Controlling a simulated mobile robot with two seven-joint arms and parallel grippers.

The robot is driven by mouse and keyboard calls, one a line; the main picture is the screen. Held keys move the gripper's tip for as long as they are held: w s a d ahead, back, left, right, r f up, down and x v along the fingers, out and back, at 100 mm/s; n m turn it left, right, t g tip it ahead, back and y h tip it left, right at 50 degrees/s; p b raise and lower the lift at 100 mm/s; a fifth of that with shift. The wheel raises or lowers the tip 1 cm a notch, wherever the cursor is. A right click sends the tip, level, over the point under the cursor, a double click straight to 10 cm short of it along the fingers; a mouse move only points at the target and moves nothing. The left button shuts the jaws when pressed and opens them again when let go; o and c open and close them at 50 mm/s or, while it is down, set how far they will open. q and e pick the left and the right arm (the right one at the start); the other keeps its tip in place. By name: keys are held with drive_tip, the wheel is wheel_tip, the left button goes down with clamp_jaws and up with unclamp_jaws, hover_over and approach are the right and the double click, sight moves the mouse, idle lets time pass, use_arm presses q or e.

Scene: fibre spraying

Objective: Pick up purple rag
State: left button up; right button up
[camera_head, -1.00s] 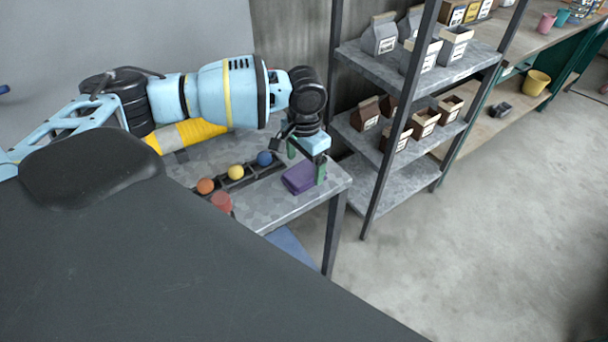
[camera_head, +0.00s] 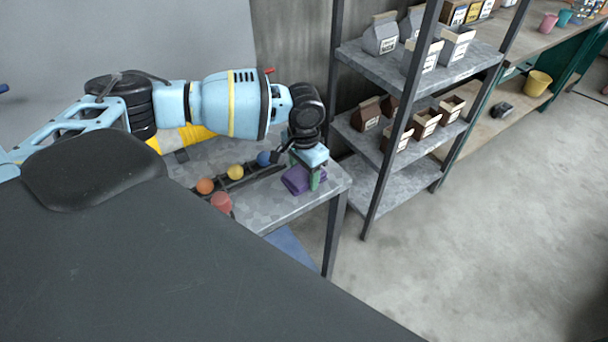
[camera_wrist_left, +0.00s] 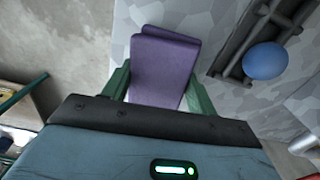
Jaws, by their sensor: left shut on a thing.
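The purple rag (camera_head: 296,180) is folded and lies at the right end of the grey table, close to its edge. My left gripper (camera_head: 305,174) reaches down over it from above, its green fingers at the rag's sides. In the left wrist view the rag (camera_wrist_left: 163,66) sits between the two green fingers of my left gripper (camera_wrist_left: 158,92), which is shut on it. The rag appears to be still at table height. My right gripper is not in view.
A black rack (camera_head: 222,181) with orange, yellow and blue balls stands beside the rag. A red cup-like object (camera_head: 221,202) is at the table's front. A metal shelf (camera_head: 405,178) with bags and boxes stands to the right. Open floor lies further right.

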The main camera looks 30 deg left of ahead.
sight(303, 174)
use_arm(q)
drive_tip(key=shift+r, duration=0.4)
drive_tip(key=r, duration=0.1)
drive_tip(key=s+r, duration=0.1)
drive_tip(key=r, duration=0.1)
drive_tip(key=shift+d, duration=0.15)
drive_tip(key=s+d+p, duration=0.1)
drive_tip(key=s+d, duration=0.2)
drive_tip(key=s, duration=0.4)
drive_tip(key=s+d+r+p, duration=0.1)
drive_tip(key=s+d, duration=0.1)
drive_tip(key=s, duration=0.4)
drive_tip(key=shift+s+d, duration=0.4)
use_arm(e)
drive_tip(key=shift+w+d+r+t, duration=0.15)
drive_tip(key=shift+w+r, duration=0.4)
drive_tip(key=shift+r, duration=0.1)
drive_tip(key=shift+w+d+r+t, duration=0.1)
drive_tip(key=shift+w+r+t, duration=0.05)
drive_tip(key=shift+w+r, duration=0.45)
use_arm(q)
drive_tip(key=shift+r, duration=0.1)
